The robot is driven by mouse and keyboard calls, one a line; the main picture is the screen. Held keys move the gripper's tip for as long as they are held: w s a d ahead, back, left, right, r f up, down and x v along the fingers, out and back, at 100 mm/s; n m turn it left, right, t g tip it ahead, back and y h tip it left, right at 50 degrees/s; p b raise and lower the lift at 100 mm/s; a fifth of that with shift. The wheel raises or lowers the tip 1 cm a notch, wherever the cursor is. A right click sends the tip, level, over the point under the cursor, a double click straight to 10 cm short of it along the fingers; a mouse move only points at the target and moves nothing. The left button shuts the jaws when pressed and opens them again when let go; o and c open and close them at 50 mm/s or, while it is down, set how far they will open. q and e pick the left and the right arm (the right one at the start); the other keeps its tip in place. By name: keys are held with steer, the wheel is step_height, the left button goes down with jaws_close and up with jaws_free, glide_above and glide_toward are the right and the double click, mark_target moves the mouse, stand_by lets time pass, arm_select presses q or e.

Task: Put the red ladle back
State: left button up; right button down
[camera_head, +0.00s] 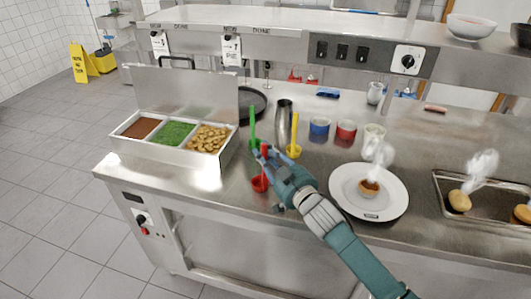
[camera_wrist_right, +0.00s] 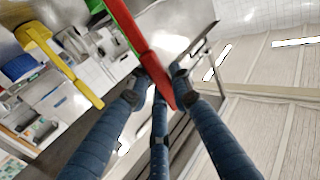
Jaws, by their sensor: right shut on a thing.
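My right gripper (camera_head: 268,157) is shut on the red ladle (camera_head: 260,183) by its upright handle. The ladle's red bowl hangs below my fingers, over or on the steel counter near its front edge; I cannot tell if it touches. In the right wrist view the red ladle (camera_wrist_right: 134,32) runs down between my fingertips (camera_wrist_right: 155,88). A green ladle (camera_head: 252,130) and a yellow ladle (camera_head: 294,148) stand just behind; the yellow ladle (camera_wrist_right: 60,62) also shows in the wrist view. A steel bin (camera_head: 165,157) holds brown, green and chunky yellowish food in three compartments. My left gripper is not in view.
A steel cylinder (camera_head: 284,118) stands behind the ladles, with a blue cup (camera_head: 319,128) and a red cup (camera_head: 346,131) to the right. A white plate (camera_head: 395,200) with a steaming filled pastry is right of my gripper. A tray (camera_head: 480,215) lies farther right. Bare counter (camera_head: 205,197) shows front left.

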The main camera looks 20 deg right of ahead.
steer(key=c, duration=1.6)
jaws_free()
steer(key=shift+f, duration=0.15)
steer(key=shift+o, duration=0.2)
steer(key=shift+r, duration=0.2)
steer(key=shift+s+f, duration=0.15)
steer(key=shift+s, duration=0.2)
steer(key=s+d+b, duration=0.2)
steer(key=s, duration=0.9)
steer(key=shift+d+b, duration=0.2)
steer(key=shift+b, duration=0.15)
